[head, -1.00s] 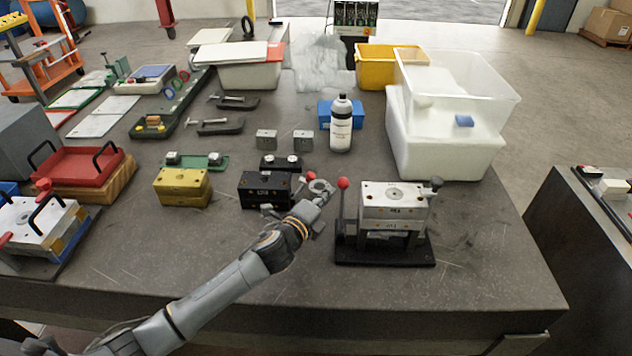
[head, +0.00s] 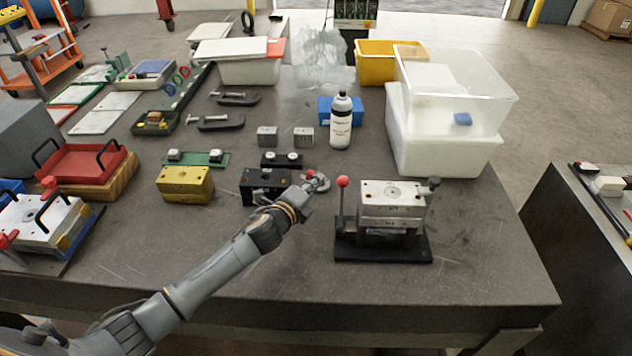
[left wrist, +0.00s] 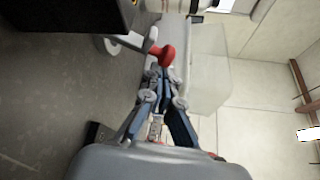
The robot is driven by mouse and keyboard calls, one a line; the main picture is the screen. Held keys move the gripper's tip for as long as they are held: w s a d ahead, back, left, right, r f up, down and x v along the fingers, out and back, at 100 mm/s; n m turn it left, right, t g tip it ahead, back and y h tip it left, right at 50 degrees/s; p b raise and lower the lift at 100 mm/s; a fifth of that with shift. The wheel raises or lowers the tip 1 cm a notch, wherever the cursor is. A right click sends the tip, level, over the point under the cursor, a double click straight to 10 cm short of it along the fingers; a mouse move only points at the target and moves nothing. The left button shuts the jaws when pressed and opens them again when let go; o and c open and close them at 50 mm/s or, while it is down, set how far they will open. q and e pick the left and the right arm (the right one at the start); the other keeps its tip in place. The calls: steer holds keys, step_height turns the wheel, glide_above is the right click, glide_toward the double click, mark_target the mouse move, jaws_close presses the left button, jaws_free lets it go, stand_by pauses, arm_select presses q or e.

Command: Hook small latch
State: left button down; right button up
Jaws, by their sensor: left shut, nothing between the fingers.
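A black mould block (head: 259,184) stands in the middle of the table, and its dark side fills the top left of the left wrist view (left wrist: 55,18). A small latch with a red knob (head: 310,174) is at its right side. In the left wrist view, the red knob (left wrist: 164,55) sits on a grey lever. My left gripper (head: 319,184) is shut and empty beside the knob. In the left wrist view, its fingertips (left wrist: 161,76) are just below the knob; I cannot tell whether they touch it. My right gripper is out of view.
A silver mould (head: 393,205) on a black stand, with its own red-knobbed lever (head: 343,184), stands close right of my gripper. A yellow block (head: 185,184) is to the left. A white bottle (head: 341,125) and a clear bin (head: 455,85) stand behind.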

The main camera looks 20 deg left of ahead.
arm_select(q)
steer(key=shift+a+r, duration=0.1)
steer(key=shift+a, duration=0.1)
steer(key=shift+a+n+b, duration=0.15)
steer(key=shift+n+b, duration=0.15)
steer(key=shift+b, duration=0.15)
steer(key=a+n+b, duration=0.1)
steer(key=a+n+t+b, duration=0.1)
steer(key=b, duration=0.1)
steer(key=shift+s+r+t+h, duration=0.3)
steer(key=shift+s+r, duration=0.05)
steer(key=shift+s, duration=0.05)
steer(key=n+b, duration=0.1)
steer(key=a+n+t, duration=0.1)
steer(key=a+r+n+b, duration=0.1)
steer(key=shift+s+a+b, duration=0.1)
steer(key=shift+s+b, duration=0.2)
steer(key=shift+b, duration=0.05)
steer(key=shift+r, duration=0.1)
